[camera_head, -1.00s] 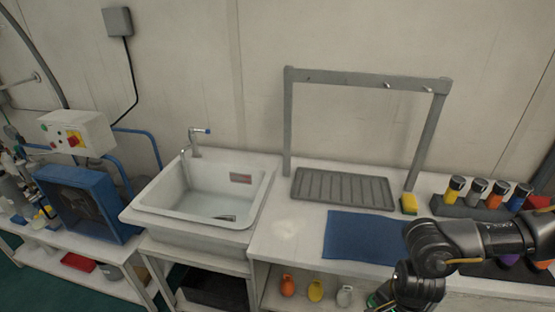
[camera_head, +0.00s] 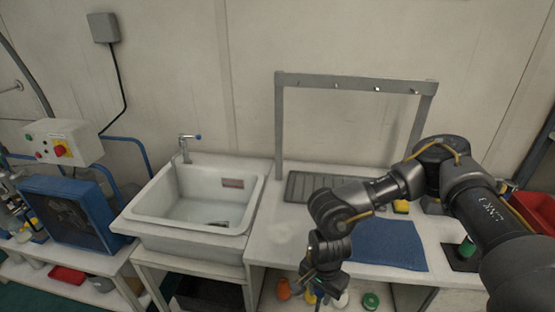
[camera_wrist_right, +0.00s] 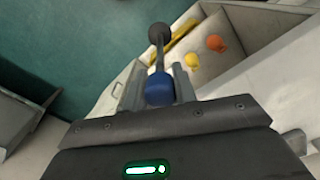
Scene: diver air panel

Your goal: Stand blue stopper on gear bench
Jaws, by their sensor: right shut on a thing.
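My right gripper (camera_wrist_right: 157,88) is shut on the blue stopper (camera_wrist_right: 159,90), as the right wrist view shows. The stopper's blue rounded part is between the fingers, and a grey stem with a dark ball end sticks out beyond them. In the head view my right gripper (camera_head: 320,284) points down in front of the white gear bench (camera_head: 268,236), near its front edge; the stopper cannot be made out there. My left gripper is not in view.
A blue mat (camera_head: 385,246) and a grey ribbed tray (camera_head: 298,187) lie on the bench, partly behind my arm. A grey frame (camera_head: 279,130) stands at the back. Orange (camera_head: 283,288) and green (camera_head: 371,301) items sit below. A sink (camera_head: 198,203) is left.

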